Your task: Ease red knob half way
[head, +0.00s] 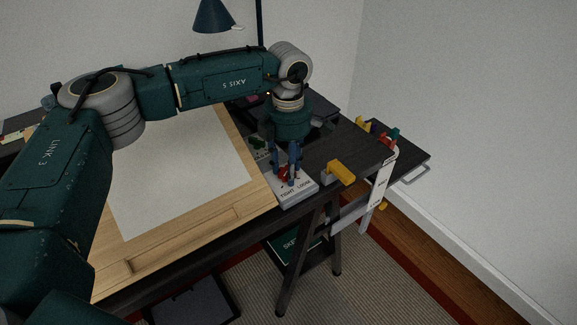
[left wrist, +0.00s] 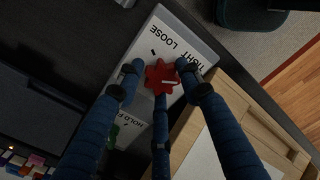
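The red knob (left wrist: 160,77) is star-shaped, with a pale pointer mark. It sits on a light grey panel (head: 301,193) marked TIGHT and LOOSE, at the desk's front edge. My left gripper (left wrist: 160,78) comes down over it with blue fingers on several sides, their tips close in against its lobes. In the head view the left gripper (head: 286,172) partly hides the knob (head: 284,174). In the left wrist view the pointer mark is aimed to the right, below the lettering. My right gripper is not in view.
A green part (head: 260,148) is on the panel's far end, beside lettering partly hidden by a finger. A wooden drawing board (head: 254,199) with a white sheet lies left of the panel. A yellow-handled clamp (head: 340,172) stands close on its right. A lamp (head: 213,16) hangs behind.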

